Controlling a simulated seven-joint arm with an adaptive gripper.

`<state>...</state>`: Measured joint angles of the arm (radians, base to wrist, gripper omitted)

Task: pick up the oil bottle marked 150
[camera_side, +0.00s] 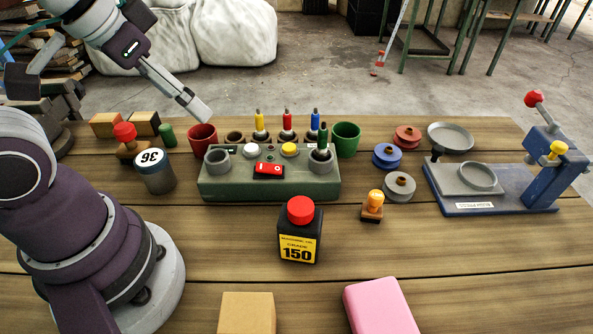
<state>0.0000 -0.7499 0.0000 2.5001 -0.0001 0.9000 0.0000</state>
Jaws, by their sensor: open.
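The oil bottle marked 150 (300,232) stands upright on the wooden table, near the middle of the side view. It is black with a red cap and a yellow label reading 150. My gripper (201,112) hangs in the air at the upper left, above and behind the bottle and well apart from it. It is open, and nothing shows in it. The bottle is fully in view.
A green control box (268,187) stands behind the bottle. A canister marked 36 (155,171) stands to the left. An orange-topped stamp (372,206) is at the right. A tan block (247,313) and a pink block (380,307) lie in front. Bare table surrounds the bottle.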

